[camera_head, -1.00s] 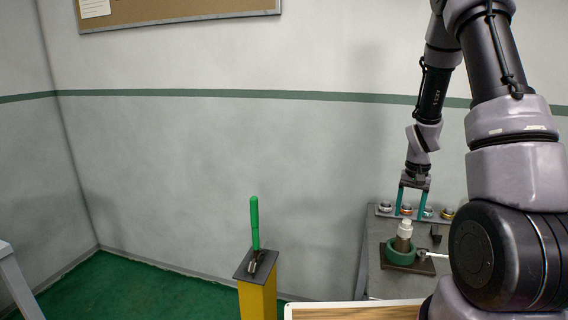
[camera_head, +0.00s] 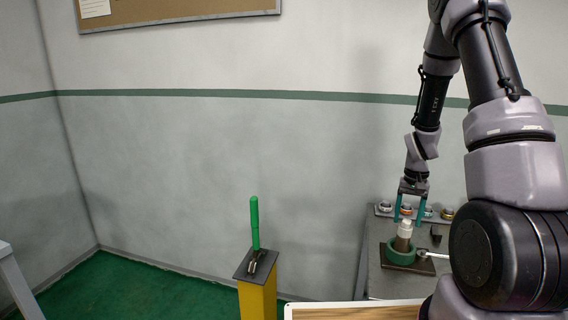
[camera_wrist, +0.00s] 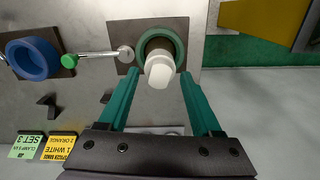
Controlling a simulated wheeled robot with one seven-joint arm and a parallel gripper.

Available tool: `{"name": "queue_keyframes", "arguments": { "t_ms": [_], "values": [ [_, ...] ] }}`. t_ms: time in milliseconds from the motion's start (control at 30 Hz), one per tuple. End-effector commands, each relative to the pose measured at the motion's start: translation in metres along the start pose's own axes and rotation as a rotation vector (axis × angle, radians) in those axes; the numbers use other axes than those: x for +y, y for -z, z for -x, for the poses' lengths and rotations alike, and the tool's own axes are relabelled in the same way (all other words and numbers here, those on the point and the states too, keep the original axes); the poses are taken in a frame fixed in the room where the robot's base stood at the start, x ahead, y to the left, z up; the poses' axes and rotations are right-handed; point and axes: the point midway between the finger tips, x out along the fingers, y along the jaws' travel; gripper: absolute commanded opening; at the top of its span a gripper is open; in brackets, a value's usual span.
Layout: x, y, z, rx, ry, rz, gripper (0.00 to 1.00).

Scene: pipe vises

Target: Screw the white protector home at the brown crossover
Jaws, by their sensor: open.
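The white protector (camera_head: 405,227) sits on top of the brown crossover (camera_head: 402,243), which stands upright in a green round vise (camera_head: 399,254). In the wrist view the white protector (camera_wrist: 160,69) shows between my fingertips, with the green vise ring (camera_wrist: 178,42) around the pipe below it. My gripper (camera_head: 409,220) is open, its teal fingers pointing down at the protector. In the wrist view my gripper (camera_wrist: 159,75) has a finger on each side of the protector, with gaps visible. The thread between protector and crossover is hidden.
A blue vise (camera_wrist: 33,58) and a handle with a green knob (camera_wrist: 69,61) lie left in the wrist view. Green and yellow labels (camera_wrist: 58,147) lie lower left. Several rings (camera_head: 385,208) stand on a rack behind. A yellow post (camera_head: 257,297) with a green rod stands apart at left.

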Motion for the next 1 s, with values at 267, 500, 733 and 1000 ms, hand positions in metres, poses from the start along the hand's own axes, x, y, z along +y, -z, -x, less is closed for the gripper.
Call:
{"name": "queue_keyframes", "arguments": {
  "t_ms": [267, 500, 733, 1000],
  "values": [
    [0.0000, -0.0001, 0.0001, 0.000, 0.000, 0.000, 0.08],
    [-0.0001, -0.0002, 0.0000, 0.000, -0.001, -0.023, 0.00],
    [-0.0005, -0.0004, -0.0006, 0.001, -0.003, -0.462, 0.00],
    [-0.0004, -0.0005, -0.0008, 0.001, -0.002, -1.068, 0.00]
  ]
}}
